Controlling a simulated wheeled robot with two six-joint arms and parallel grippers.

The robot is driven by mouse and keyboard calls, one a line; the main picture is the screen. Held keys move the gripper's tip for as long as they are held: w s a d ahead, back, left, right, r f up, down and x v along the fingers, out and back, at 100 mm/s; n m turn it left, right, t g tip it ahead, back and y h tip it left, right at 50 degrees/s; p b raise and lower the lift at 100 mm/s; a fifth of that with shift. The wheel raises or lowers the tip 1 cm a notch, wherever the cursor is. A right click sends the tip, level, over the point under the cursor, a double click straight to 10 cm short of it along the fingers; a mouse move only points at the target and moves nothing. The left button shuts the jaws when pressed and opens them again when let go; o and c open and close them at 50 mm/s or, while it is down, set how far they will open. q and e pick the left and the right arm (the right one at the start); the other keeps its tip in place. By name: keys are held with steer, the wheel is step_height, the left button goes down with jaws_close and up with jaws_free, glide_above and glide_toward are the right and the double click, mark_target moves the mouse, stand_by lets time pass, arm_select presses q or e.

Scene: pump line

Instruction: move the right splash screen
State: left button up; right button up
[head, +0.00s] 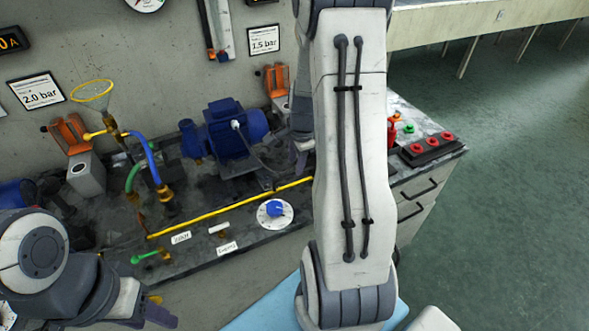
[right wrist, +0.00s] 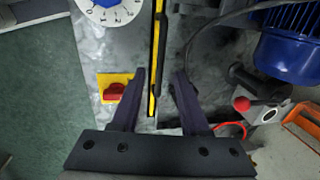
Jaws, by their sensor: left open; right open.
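I cannot clearly make out a splash screen in either view; my right arm covers the right part of the bench in the head view. My right gripper (right wrist: 160,72) is open, its two dark fingers spread over the bench. A yellow pipe (right wrist: 152,104) with a thin dark strip (right wrist: 160,82) beside it shows between the fingers; I cannot tell what the strip is, or the height gap. In the head view only a dark part of this gripper shows beside my arm. My left gripper (head: 158,308) is open and empty at the lower left, in front of the bench.
A blue motor pump (head: 233,135) stands on the bench. A dial with a blue knob (head: 274,209) lies near the front. A red knob on a yellow plate (right wrist: 115,91) is left of my right fingers, a red-ball lever (right wrist: 241,104) right. Red buttons (head: 431,148) sit at the right end.

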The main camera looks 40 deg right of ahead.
mark_target(295, 175)
steer(key=shift+w+f, duration=0.2)
steer(key=shift+f, duration=0.75)
steer(key=shift+w+f, duration=0.2)
steer(key=shift+f, duration=0.7)
jaws_close()
steer(key=shift+d, duration=0.1)
